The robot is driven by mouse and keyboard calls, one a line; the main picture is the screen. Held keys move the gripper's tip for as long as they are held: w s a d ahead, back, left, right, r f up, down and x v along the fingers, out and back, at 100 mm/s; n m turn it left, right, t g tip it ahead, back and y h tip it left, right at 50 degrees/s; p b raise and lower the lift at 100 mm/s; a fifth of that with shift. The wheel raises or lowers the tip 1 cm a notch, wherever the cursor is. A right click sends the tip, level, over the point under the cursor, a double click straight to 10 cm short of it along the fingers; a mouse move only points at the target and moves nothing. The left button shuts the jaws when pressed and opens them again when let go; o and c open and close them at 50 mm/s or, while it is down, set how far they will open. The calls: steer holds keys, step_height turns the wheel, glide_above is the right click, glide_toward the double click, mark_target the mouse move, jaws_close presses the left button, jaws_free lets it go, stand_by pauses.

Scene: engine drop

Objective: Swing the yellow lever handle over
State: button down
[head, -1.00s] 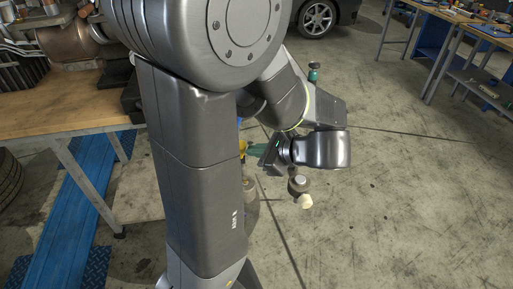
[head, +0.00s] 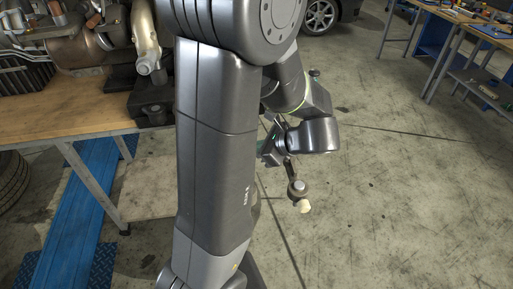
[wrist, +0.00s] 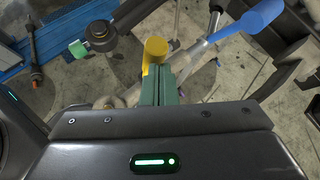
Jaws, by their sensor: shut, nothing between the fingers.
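The yellow lever handle (wrist: 154,51) shows in the wrist view, straight beyond my fingertips. It has a rounded top, and its lower part is hidden behind the fingers. My gripper (wrist: 158,76) is shut, its green fingers together with nothing between them. The fingertips overlap the yellow handle in the picture; I cannot tell whether they touch it. In the head view my gripper (head: 268,149) is partly hidden by my arm, and the yellow handle is out of sight behind the arm.
In the wrist view, a blue handle (wrist: 251,20) on a metal rod lies right of the yellow one, and a dark joint with a green knob (wrist: 78,48) lies left. In the head view a wooden workbench (head: 65,112) stands left; open floor (head: 410,210) lies right.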

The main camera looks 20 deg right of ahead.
steer(key=shift+w, duration=0.15)
steer(key=shift+r, duration=0.15)
stand_by(0.5)
steer(key=shift+r+p, duration=0.75)
steer(key=shift+p, duration=0.1)
